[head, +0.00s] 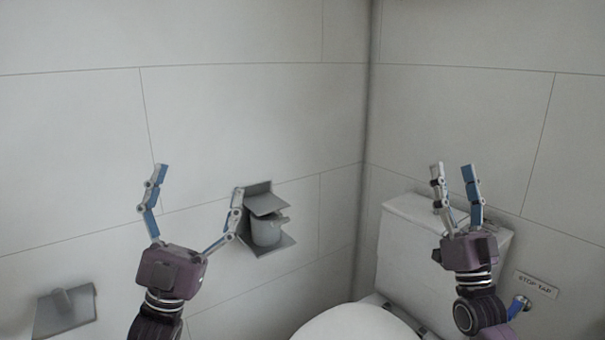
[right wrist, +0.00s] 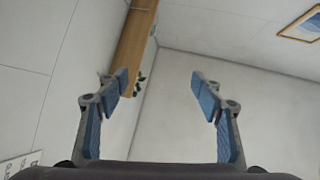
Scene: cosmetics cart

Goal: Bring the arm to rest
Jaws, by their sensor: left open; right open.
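My left gripper (head: 198,190) is open and empty, raised with its fingers pointing up in front of the tiled wall. In the head view its right finger overlaps the left edge of a grey wall holder. My right gripper (head: 454,172) also points up, in front of the toilet tank; its fingers stand closer together than the left one's. In the right wrist view the right gripper (right wrist: 158,82) shows its two blue-padded fingers apart with nothing between them. Both arms come in from the bottom of the head view.
A white toilet (head: 360,325) with its tank (head: 400,255) stands in the corner. A grey wall holder (head: 265,202) with a cup-like item (head: 266,231) is on the left wall. A grey fixture (head: 65,312) is at lower left. A sign (head: 536,285) and blue-handled valve (head: 517,306) are at right.

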